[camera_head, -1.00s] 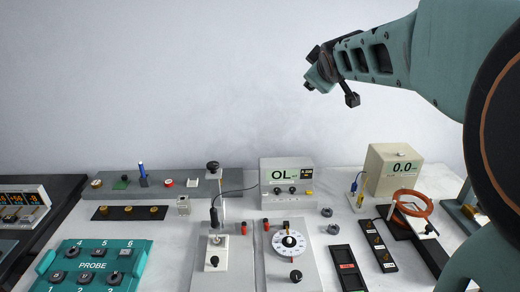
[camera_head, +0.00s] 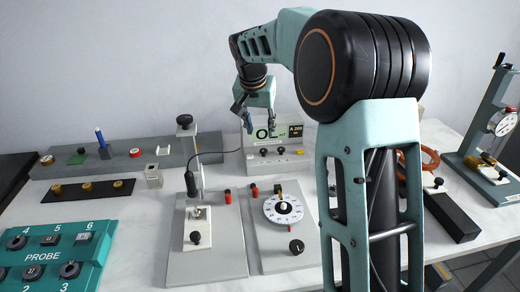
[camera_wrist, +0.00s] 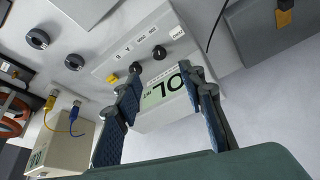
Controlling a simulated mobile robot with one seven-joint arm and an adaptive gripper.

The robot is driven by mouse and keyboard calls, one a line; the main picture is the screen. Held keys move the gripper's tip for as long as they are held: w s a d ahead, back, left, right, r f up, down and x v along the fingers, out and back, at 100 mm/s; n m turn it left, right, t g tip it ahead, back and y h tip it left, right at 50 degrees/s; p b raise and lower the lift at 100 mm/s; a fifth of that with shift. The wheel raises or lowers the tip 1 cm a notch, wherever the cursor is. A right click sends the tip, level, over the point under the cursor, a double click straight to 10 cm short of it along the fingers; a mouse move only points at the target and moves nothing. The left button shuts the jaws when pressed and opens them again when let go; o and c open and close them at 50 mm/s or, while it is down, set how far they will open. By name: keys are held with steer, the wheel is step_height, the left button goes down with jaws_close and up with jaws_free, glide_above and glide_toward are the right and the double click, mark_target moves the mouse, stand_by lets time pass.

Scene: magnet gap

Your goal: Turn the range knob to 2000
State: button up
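In the wrist view these are a dark knob (camera_wrist: 159,52), another dark knob (camera_wrist: 135,67) and the yellow knob (camera_wrist: 112,79).
In front of the meter are a panel with a white dial (camera_head: 283,208) and a panel with an upright stand (camera_head: 186,150). A cable runs from the meter to the stand. A teal probe box (camera_head: 50,255) is front left, a gauge stand (camera_head: 490,130) far right.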

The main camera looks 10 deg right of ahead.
mark_target(264, 150)
steer(key=b+x, duration=0.1)
steer(key=x, duration=0.9)
steer(key=shift+w+d+f, duration=0.1)
jaws_close()
